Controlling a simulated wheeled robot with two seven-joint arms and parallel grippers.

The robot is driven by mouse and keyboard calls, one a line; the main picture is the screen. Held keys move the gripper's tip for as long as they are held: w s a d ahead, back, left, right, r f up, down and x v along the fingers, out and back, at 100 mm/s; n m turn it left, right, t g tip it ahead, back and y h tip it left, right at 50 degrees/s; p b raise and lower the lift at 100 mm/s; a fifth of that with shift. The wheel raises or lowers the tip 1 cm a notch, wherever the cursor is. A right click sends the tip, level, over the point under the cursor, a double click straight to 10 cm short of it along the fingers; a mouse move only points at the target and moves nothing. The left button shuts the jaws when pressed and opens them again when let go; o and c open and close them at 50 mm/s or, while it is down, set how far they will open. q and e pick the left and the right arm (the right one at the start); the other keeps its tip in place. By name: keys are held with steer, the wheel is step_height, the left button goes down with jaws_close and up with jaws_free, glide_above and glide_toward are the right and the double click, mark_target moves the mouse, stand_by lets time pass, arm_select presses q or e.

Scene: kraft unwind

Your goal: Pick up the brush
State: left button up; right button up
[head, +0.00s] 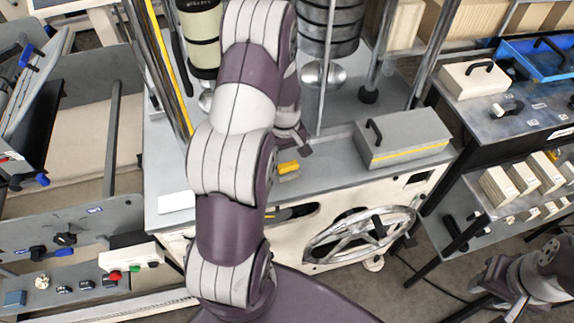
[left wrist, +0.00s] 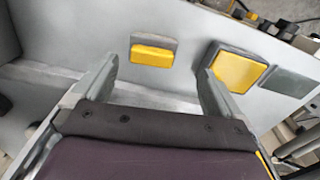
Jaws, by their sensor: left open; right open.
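No brush shape with a clear handle can be made out. In the left wrist view, a small yellow block with a grey back (left wrist: 152,54) lies on the grey surface, beyond and between the fingers of my left gripper (left wrist: 157,70). A larger yellow-faced grey piece (left wrist: 235,70) lies by the right finger. I cannot tell which is the brush. My left gripper is open and empty. In the head view, small yellow pieces (head: 288,168) show on the grey deck beside my left arm, which hides much around them. My right gripper (head: 487,280) is at the lower right, small and apart from the deck.
A grey box with a handle (head: 403,137) stands on the deck at the right. Metal posts and a stacked dark roll (head: 329,25) rise at the back. A spoked handwheel (head: 360,235) is on the front. A blue tray (head: 540,62) lies on the right-hand bench.

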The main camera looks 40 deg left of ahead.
mark_target(288, 165)
arm_select(q)
steer(key=f+p, duration=0.1)
steer(key=f, duration=0.1)
steer(key=w+f+p, duration=0.1)
steer(key=f, duration=0.2)
steer(key=shift+w+f+p, duration=0.2)
steer(key=shift+f+p, duration=0.1)
steer(key=shift+s+f, duration=0.2)
steer(key=shift+f, duration=0.1)
steer(key=shift+w, duration=0.15)
steer(key=c, duration=1.1)
steer(key=shift+o, duration=0.2)
arm_select(e)
steer(key=r, duration=0.1)
steer(key=w+r, duration=0.1)
steer(key=shift+a+r, duration=0.2)
steer(key=shift+r, duration=0.1)
